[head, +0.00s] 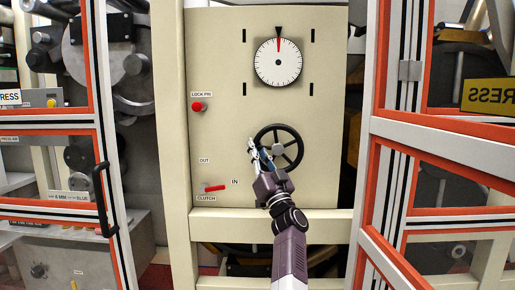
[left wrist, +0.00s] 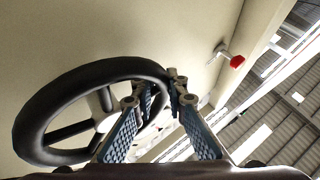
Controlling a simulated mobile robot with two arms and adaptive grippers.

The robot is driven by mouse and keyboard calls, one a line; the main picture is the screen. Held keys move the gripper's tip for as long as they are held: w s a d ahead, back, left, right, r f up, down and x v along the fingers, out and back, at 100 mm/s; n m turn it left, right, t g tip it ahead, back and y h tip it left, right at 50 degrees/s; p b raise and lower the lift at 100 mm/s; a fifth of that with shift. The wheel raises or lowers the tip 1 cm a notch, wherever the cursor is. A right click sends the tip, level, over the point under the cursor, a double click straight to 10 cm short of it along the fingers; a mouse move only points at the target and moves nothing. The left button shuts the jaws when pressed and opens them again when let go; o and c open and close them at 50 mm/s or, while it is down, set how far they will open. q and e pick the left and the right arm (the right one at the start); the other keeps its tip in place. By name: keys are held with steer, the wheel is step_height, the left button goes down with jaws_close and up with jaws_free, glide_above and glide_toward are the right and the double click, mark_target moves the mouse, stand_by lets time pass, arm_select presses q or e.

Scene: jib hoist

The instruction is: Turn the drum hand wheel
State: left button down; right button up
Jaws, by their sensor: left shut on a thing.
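The drum hand wheel (head: 297,137) is a black spoked wheel on the beige panel, below the dial. My left gripper (head: 256,149) is at the left side of its rim in the head view. In the left wrist view, the wheel (left wrist: 40,108) fills the left half, and its rim passes between the fingers of my left gripper (left wrist: 160,100), which are shut on it. The finger pads hide part of the rim. My right gripper is not in view.
A white dial (head: 278,72) has a red mark at the top under a black pointer. A red lock pin knob (head: 197,107) is at upper left. The red clutch lever (head: 214,188) points toward IN. Orange-edged framed doors (head: 372,150) stand on both sides.

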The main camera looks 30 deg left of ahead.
mark_target(264, 169)
arm_select(q)
steer(key=shift+f, duration=0.45)
steer(key=c, duration=2)
jaws_free()
steer(key=shift+r, duration=0.1)
steer(key=shift+o, duration=0.6)
steer(key=shift+a, duration=0.15)
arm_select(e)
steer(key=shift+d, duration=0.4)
arm_select(q)
steer(key=shift+r, duration=0.1)
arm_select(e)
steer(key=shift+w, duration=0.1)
arm_select(q)
steer(key=v, duration=0.7)
steer(key=shift+s, duration=0.1)
steer(key=shift+f, duration=0.25)
steer(key=shift+d, duration=0.25)
